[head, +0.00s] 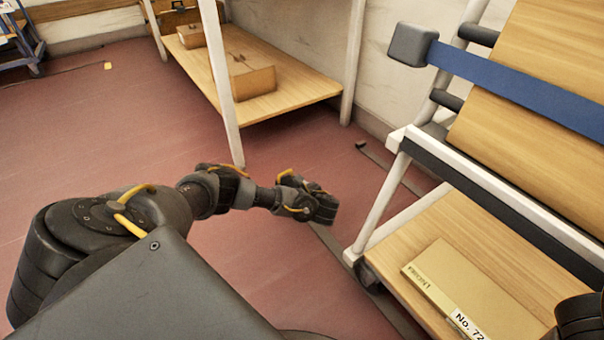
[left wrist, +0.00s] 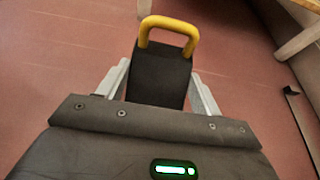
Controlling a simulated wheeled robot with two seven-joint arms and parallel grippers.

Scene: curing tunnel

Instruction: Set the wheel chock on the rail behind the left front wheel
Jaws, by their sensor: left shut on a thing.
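The wheel chock (left wrist: 160,78) is a black block with a yellow loop handle, seen in the left wrist view between the two pale fingers of my left gripper (left wrist: 158,88). The fingers are shut on its sides. In the head view my left gripper (head: 312,203) is held out over the floor, left of the rack cart. There I cannot clearly tell the chock from the dark hand. A dark rail (head: 345,262) runs along the floor beneath. The cart's near wheel (head: 367,274) shows partly under its corner.
The white-framed cart (head: 372,212) carries wooden boards, a blue strap (head: 515,85) and a box labelled No. 72 (head: 465,290). A second rail (head: 390,165) lies behind it. A wooden shelf (head: 300,92) with boxes stands at the back. The red floor (head: 90,140) at left is mostly clear.

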